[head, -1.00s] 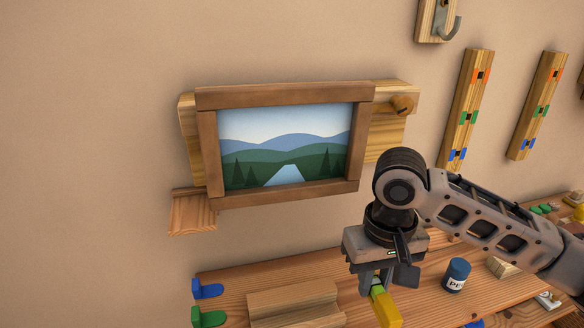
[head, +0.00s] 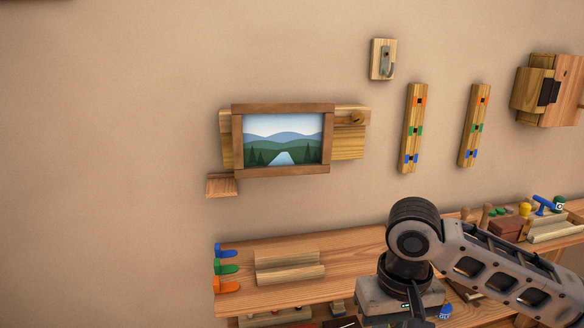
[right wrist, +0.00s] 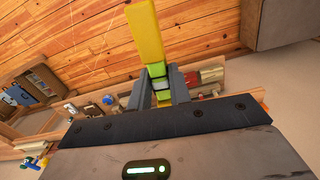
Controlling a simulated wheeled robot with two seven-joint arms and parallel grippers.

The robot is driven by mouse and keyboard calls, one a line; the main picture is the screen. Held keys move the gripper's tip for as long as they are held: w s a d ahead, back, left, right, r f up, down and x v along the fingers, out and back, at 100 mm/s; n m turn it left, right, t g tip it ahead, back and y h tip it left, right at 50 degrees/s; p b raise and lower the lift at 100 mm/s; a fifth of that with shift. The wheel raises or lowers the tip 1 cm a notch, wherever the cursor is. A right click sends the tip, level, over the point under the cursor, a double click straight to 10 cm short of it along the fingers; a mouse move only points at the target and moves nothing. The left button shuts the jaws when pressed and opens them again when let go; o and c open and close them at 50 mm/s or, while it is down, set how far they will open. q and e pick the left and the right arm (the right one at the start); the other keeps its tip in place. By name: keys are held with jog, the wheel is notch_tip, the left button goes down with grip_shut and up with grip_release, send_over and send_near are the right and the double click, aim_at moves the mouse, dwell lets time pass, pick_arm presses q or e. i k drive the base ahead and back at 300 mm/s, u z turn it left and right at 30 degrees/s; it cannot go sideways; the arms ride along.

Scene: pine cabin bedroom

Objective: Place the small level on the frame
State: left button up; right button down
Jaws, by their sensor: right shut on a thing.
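The framed landscape picture (head: 282,108) hangs on the wall, left of the middle in the head view, with a brown wooden frame. Nothing lies on its top edge. The small level (right wrist: 147,32) is a yellow bar with green parts. It shows in the right wrist view, sticking out from between the fingers of my right gripper (right wrist: 160,88), which is shut on it. In the head view my right arm is at the lower right, right of and below the picture. The fingers and level are hidden there. My left gripper is in no view.
Behind the picture is a wooden board with a peg (head: 356,118). A small wooden ledge (head: 221,186) is at its lower left. Below stands a workbench (head: 240,291) with coloured hooks and a grooved wooden block (head: 290,267). The wall above the picture is clear.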

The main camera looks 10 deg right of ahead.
aim_at(285, 103)
jog(key=z, duration=1.3)
jog(key=i, duration=0.85)
jog(key=u, duration=0.5)
